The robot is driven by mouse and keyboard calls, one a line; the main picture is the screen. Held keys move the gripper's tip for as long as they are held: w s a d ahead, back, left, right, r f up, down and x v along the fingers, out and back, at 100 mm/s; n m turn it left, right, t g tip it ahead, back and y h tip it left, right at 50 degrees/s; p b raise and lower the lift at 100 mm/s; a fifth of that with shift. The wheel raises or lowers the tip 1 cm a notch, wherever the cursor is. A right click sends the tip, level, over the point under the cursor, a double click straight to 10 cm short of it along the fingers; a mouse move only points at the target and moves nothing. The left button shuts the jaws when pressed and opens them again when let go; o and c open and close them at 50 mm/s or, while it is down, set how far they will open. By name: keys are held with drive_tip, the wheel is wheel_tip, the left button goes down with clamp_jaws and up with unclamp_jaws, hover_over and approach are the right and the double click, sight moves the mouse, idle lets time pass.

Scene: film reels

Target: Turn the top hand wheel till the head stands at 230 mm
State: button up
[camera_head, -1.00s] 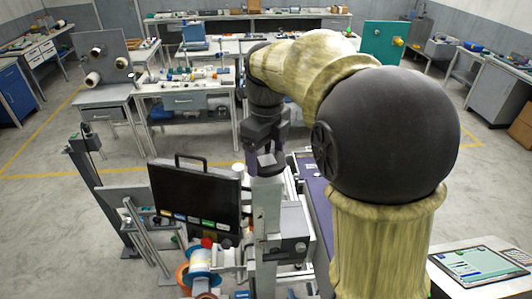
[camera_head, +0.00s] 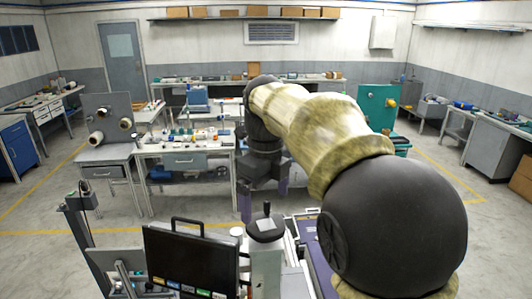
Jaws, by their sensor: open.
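The top hand wheel (camera_head: 265,230) is a dark round disc with a short upright crank knob. It sits on top of a pale grey column (camera_head: 266,270) at the bottom centre. My gripper (camera_head: 264,203) points down just above and behind the wheel in the picture, fingers apart on either side of the knob's line of sight. It holds nothing that I can see, and I cannot tell whether it touches the wheel. The head on the column and any millimetre scale are out of view or unreadable.
A black monitor with a handle (camera_head: 190,262) stands close left of the column. A thin dark post (camera_head: 78,225) rises farther left. My own arm covers much of the right. Benches with reels and tools, including a white bench (camera_head: 185,150), stand behind; open floor lies between.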

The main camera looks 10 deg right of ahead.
sight(266, 223)
wheel_tip(266, 223, up, 12)
drive_tip(key=shift+f, duration=0.15)
idle(0.4)
